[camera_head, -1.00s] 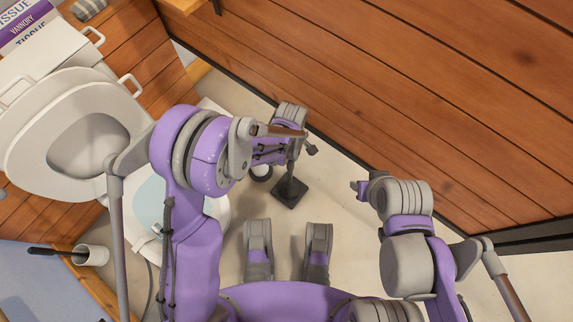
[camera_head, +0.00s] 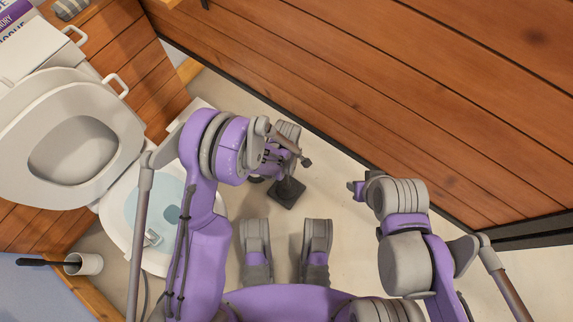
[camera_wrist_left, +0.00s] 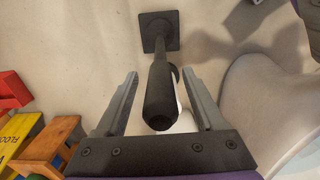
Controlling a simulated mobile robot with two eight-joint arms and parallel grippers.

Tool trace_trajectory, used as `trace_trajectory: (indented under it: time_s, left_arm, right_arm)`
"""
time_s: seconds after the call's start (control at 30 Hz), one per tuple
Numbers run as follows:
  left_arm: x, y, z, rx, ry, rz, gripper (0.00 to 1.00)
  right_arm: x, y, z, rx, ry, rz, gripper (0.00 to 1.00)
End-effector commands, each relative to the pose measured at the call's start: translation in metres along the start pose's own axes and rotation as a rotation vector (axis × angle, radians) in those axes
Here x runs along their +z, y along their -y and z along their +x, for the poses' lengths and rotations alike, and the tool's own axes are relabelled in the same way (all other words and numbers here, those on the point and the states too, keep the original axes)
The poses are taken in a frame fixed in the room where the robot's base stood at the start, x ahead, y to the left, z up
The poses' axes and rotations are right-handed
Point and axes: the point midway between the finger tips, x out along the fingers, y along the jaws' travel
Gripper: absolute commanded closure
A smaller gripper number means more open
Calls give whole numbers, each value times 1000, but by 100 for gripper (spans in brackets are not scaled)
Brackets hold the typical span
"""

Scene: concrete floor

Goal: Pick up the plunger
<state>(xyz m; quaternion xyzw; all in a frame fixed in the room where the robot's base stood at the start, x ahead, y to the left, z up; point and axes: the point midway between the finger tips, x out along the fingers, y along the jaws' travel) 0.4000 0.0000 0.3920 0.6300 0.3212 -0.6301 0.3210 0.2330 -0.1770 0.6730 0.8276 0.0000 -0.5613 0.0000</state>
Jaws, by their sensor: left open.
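A dark upright thing with a square black base (camera_head: 287,193) stands on the floor by the wooden wall; I take it for the plunger, though its form is partly hidden by my left arm. In the left wrist view its thick black handle (camera_wrist_left: 160,95) points toward the camera, between the fingers of my left gripper (camera_wrist_left: 160,74). The gripper is open, one finger on each side, with a gap visible on both sides. My right gripper (camera_head: 358,188) is at right, away from it; its jaws are too small to read.
A toilet (camera_head: 70,145) with raised seat stands at left. A white cup (camera_head: 83,264) with a black-handled tool is at lower left. The wooden wall (camera_head: 390,90) bounds the floor behind. Coloured wooden stools (camera_wrist_left: 45,140) show at lower left in the wrist view.

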Motion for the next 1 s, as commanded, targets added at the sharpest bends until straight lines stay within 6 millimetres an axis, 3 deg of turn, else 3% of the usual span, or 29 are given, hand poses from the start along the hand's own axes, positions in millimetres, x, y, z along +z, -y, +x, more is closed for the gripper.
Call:
trace_trajectory:
  time_s: [0.13,0.5,0.87,1.0]
  left_arm:
    - [0,0,-1,0,0,0,33]
    - [0,0,-1,0,0,0,99]
    - [0,0,-2,0,0,0,100]
    - [0,0,-11,1,0,0,100]
  right_arm:
    - [0,0,-1,0,0,0,55]
    - [0,0,-1,0,0,0,55]
    - [0,0,-1,0,0,0,55]
    - [-1,0,-4,0,-1,0,55]
